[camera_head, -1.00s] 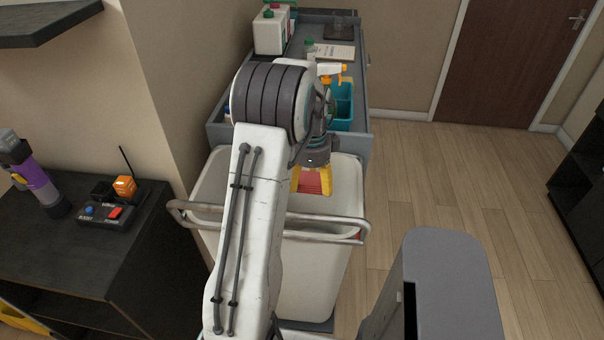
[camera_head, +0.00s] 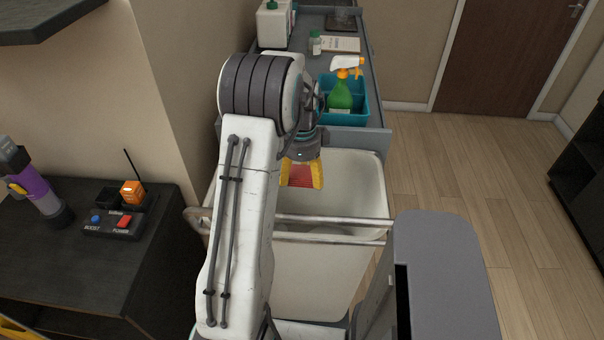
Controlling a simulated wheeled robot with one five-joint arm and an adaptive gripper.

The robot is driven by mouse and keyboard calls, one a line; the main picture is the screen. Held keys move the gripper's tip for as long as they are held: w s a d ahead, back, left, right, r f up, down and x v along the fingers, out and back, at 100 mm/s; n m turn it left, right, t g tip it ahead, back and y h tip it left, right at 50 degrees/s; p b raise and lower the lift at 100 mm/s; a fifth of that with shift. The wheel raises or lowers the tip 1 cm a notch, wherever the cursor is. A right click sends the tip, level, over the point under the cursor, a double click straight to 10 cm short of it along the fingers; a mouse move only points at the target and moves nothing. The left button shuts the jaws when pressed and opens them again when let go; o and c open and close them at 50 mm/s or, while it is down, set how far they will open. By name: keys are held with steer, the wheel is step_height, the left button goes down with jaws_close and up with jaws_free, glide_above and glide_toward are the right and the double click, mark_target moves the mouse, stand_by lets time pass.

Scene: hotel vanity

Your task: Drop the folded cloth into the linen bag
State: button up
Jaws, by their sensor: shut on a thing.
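My gripper (camera_head: 301,175) points down with its yellow fingers on both sides of a red folded cloth (camera_head: 300,176). It is shut on the cloth, and the rest of my arm hides part of the view behind it. The white linen bag (camera_head: 357,180) stands open below, on the end of the cart. The gripper and cloth appear over the bag's mouth, left of its middle; their exact height above the rim is hard to tell. My arm covers the bag's left side.
A metal handle bar (camera_head: 340,221) crosses the bag's near side. Beyond it the grey cart (camera_head: 358,137) carries a teal caddy (camera_head: 350,113) with a green spray bottle (camera_head: 340,94). A dark shelf unit (camera_head: 85,268) stands left. Floor at right is clear.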

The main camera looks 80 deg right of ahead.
mark_target(302, 185)
steer(key=shift+f+b, duration=1.25)
steer(key=shift+f, duration=0.85)
steer(key=o, duration=1.1)
steer(key=shift+r, duration=0.1)
step_height(302, 185, up, 12)
steer(key=shift+f, duration=0.1)
